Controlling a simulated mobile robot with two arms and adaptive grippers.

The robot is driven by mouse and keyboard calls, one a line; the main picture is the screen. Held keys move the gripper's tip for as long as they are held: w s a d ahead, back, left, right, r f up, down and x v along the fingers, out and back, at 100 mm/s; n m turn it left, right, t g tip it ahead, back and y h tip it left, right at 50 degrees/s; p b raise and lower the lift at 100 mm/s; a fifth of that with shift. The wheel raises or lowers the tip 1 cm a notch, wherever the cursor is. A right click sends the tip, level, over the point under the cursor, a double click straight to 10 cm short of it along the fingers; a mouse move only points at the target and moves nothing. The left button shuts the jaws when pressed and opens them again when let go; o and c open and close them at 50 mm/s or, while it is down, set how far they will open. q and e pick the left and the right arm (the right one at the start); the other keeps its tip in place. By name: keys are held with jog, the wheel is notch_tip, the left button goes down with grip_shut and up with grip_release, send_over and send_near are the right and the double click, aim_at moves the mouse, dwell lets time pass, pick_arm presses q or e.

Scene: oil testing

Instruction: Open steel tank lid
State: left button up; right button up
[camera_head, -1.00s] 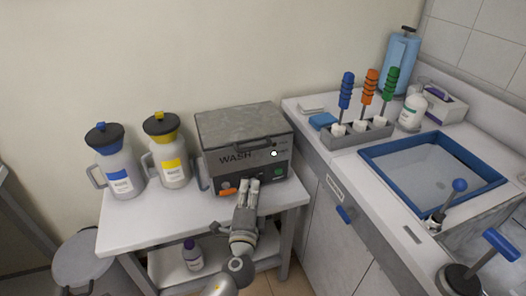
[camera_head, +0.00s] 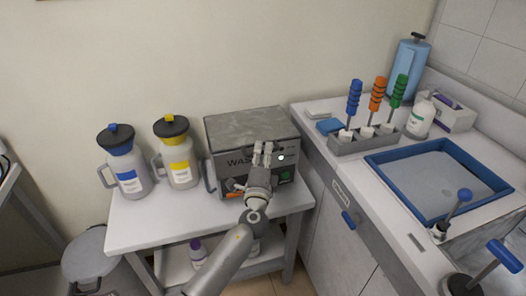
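The steel tank (camera_head: 228,170) is a grey box with "WASH" on its front. It stands on the white side table, and its flat grey lid (camera_head: 245,125) is closed. The lid's dark handle (camera_head: 285,147) runs along the upper front edge and is partly hidden by my gripper. My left gripper (camera_head: 262,148) is in front of the tank, with its fingertips at the handle. The two fingers show a narrow gap between them; whether they touch the handle I cannot tell. My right gripper is not in view.
The counter at right holds a grey rack (camera_head: 345,148) with colored-handled tools and a blue-rimmed basin (camera_head: 400,185). The table's front left (camera_head: 150,225) is clear.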

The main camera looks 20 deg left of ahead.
pick_arm(q)
jog(key=shift+w, duration=0.2)
jog(key=c, duration=0.5)
grip_shut()
jog(key=shift+r, duration=0.1)
